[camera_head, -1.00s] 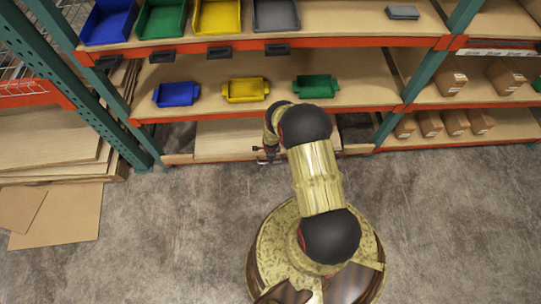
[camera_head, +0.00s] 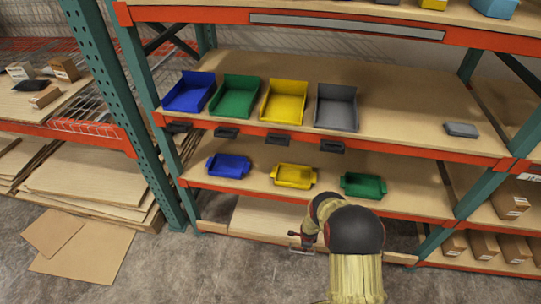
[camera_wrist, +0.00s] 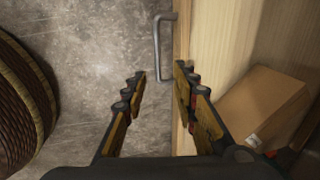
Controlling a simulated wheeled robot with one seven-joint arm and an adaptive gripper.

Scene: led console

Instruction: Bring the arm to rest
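My gripper (camera_wrist: 161,78) is open and empty in the wrist view, its two dark-and-yellow fingers apart. A grey metal handle (camera_wrist: 158,45) on the front of a wooden board or drawer (camera_wrist: 205,35) lies just beyond the fingertips, roughly in line with the gap between them. I cannot tell whether the fingers touch it. In the head view my arm reaches down to the low front of the shelf rack, and my gripper (camera_head: 301,246) is small there, beside the lowest wooden level (camera_head: 262,217).
Blue (camera_head: 190,93), green (camera_head: 235,97), yellow (camera_head: 284,101) and grey (camera_head: 336,107) bins stand on the middle shelf. Small blue (camera_head: 229,167), yellow (camera_head: 294,176) and green (camera_head: 363,186) trays sit below. A cardboard box (camera_wrist: 262,103) lies right of my gripper. Open floor (camera_head: 190,270) is at left.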

